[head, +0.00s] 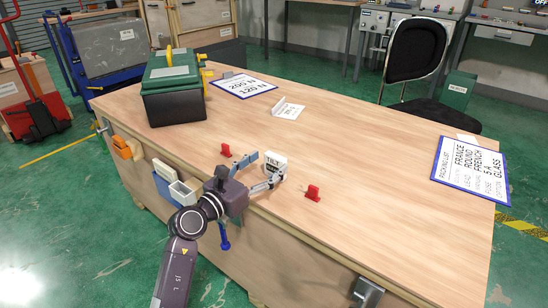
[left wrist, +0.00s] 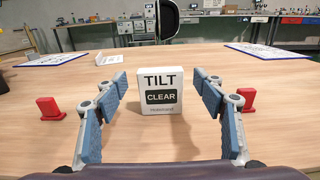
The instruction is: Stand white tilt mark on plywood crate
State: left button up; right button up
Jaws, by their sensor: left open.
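The white tilt mark (head: 274,160), a small upright block reading "TILT CLEAR", stands on the wooden workbench near its front edge. My left gripper (head: 260,171) is open with its fingers reaching toward it. In the left wrist view the tilt mark (left wrist: 161,92) shows face-on between the two blue-padded fingers (left wrist: 159,88), with a gap on each side. A plywood-coloured crate (head: 27,78) with a label sits on a red pallet truck at the far left. Larger wooden crates (head: 203,18) stand behind the bench; I cannot tell which is the task's crate. My right gripper is out of view.
Two red pieces (head: 313,192) flank the tilt mark on the bench. A dark green toolbox (head: 173,92), blue-edged boards (head: 470,168) and a white folded card (head: 288,109) lie farther off. A black chair (head: 415,52) stands behind. The bench's middle is clear.

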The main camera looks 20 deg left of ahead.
pick_arm(q)
jog(key=v, duration=0.7)
jog(key=s+a+r+n+t+y, duration=0.2)
jog(key=s+r+n+t, duration=0.15)
jog(key=r+n, duration=0.35)
jog(key=s+a+n+y, duration=0.4)
jog(key=a+n+y, duration=0.5)
jog(key=n, duration=0.8)
jog(key=s+d+f+n+g, duration=0.1)
jog(key=s+f+n+g, duration=0.45)
jog(key=f, duration=0.55)
jog(key=s+d+f+n+g, duration=0.2)
jog(key=s+f+n+g, duration=0.3)
jog(key=f, duration=0.5)
jog(key=s+d+f+n+g+h, duration=0.3)
jog(key=s+d+f+g+h, duration=0.2)
jog(key=s+d+f, duration=0.5)
jog(key=s+d+g, duration=0.1)
jog(key=s+d, duration=0.1)
jog(key=s, duration=0.1)
jog(key=shift+s, duration=0.4)
